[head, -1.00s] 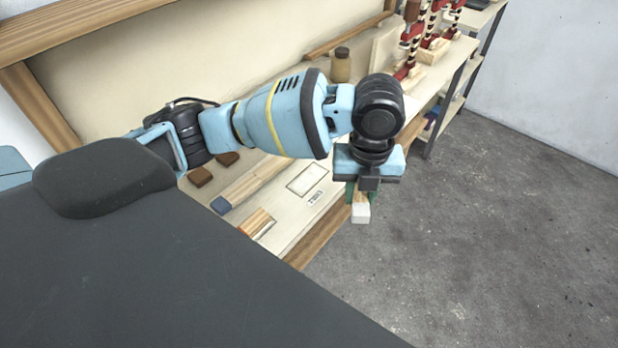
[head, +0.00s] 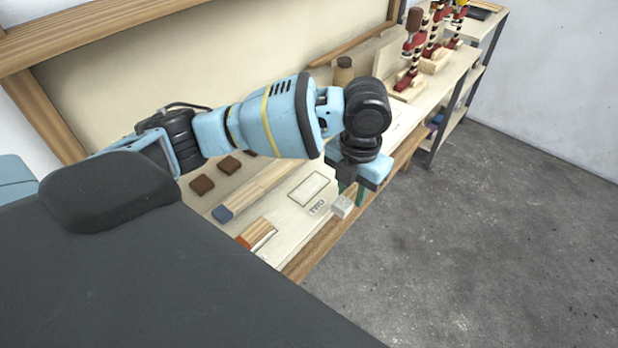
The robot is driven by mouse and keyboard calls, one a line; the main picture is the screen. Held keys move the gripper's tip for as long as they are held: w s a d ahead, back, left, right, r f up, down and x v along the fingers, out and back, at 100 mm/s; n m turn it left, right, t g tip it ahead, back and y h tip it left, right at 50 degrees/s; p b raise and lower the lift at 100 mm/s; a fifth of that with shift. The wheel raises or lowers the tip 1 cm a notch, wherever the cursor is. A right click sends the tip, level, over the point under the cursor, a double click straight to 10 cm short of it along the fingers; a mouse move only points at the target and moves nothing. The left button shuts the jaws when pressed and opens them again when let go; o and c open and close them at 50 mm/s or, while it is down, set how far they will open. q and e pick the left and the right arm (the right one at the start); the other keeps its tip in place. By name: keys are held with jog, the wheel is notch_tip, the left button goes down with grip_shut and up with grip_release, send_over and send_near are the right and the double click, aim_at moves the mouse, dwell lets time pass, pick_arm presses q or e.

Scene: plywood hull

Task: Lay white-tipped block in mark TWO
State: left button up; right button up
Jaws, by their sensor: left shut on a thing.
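The white-tipped block (head: 342,207) is held in my left gripper (head: 352,194), its white end facing me and most of its body hidden by the gripper. The gripper is shut on it, over the front part of the bench, just right of a mark. That mark (head: 312,188) is a dark-outlined rectangle on the pale bench top with a label beside it that seems to read TWO (head: 317,207). The rectangle looks empty. My right gripper is not in view.
A blue-ended block (head: 222,214) and an orange-ended block (head: 244,240) lie on the bench to the left. Small brown blocks (head: 202,185) lie farther back. A brown jar (head: 343,72) and red clamps (head: 412,65) stand toward the far end. The wooden front edge (head: 318,248) borders open floor.

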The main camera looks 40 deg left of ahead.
pick_arm(q)
send_over(310, 188)
jog(key=d, duration=0.1)
jog(key=shift+s+d+f, duration=0.1)
jog(key=shift+f, duration=0.35)
jog(key=shift+a+p, duration=0.3)
jog(key=shift+a, duration=0.1)
jog(key=shift+a+f, duration=0.25)
jog(key=shift+a, duration=0.05)
jog(key=shift+f, duration=1.55)
jog(key=shift+f, duration=0.1)
jog(key=o, duration=1)
